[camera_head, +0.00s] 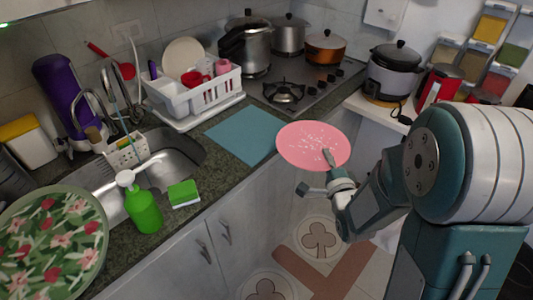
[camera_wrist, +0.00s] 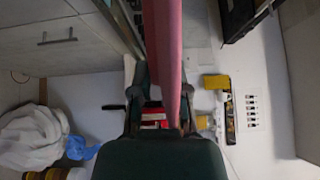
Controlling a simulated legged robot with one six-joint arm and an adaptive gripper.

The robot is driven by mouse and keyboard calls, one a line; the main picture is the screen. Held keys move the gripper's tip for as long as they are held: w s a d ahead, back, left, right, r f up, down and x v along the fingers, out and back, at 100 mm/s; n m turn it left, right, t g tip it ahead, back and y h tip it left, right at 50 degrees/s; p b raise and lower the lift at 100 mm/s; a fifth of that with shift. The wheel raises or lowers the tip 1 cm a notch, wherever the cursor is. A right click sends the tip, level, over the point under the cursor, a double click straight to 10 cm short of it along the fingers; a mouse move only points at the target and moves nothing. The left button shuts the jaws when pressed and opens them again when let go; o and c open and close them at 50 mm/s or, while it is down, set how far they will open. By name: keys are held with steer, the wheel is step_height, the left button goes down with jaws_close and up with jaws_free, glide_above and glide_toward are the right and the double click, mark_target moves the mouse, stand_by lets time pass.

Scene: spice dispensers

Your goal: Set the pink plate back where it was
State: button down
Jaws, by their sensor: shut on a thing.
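The pink plate (camera_head: 311,143), with white specks on its face, is in the air in front of the counter edge in the head view. My gripper (camera_head: 329,160) is shut on its near rim. In the wrist view the plate (camera_wrist: 162,60) shows edge-on as a pink band running up from between the fingers of my gripper (camera_wrist: 160,105). A flat blue mat (camera_head: 243,133) lies bare on the dark counter, left of the plate. A white dish rack (camera_head: 205,95) stands behind the mat and holds a cream plate, red cups and other items.
The sink (camera_head: 165,160) is to the left, with a green soap bottle (camera_head: 143,205) and a sponge (camera_head: 184,193) at its front. A large floral plate (camera_head: 50,240) fills the lower left. The stove (camera_head: 310,90) with pots is behind. Cabinet fronts drop below the counter edge.

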mark_target(304, 153)
steer(key=r, duration=0.1)
steer(key=s+r, duration=0.1)
steer(key=r, duration=0.1)
steer(key=shift+s+a+n+y, duration=0.25)
steer(key=shift+n+y, duration=0.05)
steer(key=shift+n, duration=0.1)
steer(key=shift+s+a+r, duration=0.15)
steer(key=shift+a, duration=0.15)
steer(key=a, duration=0.1)
steer(key=w+a+f, duration=0.1)
steer(key=a, duration=0.1)
steer(key=w+a, duration=0.1)
steer(key=shift+w+a+f, duration=0.2)
steer(key=shift+a+f, duration=0.15)
steer(key=shift+f, duration=0.05)
steer(key=w+a+f, duration=0.2)
steer(key=w+a, duration=0.1)
steer(key=shift+w+f, duration=0.15)
steer(key=shift+w, duration=0.1)
steer(key=w+a+f, duration=0.3)
steer(key=f, duration=0.6)
steer(key=shift+a, duration=0.3)
steer(key=shift+w, duration=0.1)
steer(key=c, duration=0.6)
jaws_free()
steer(key=shift+a, duration=0.15)
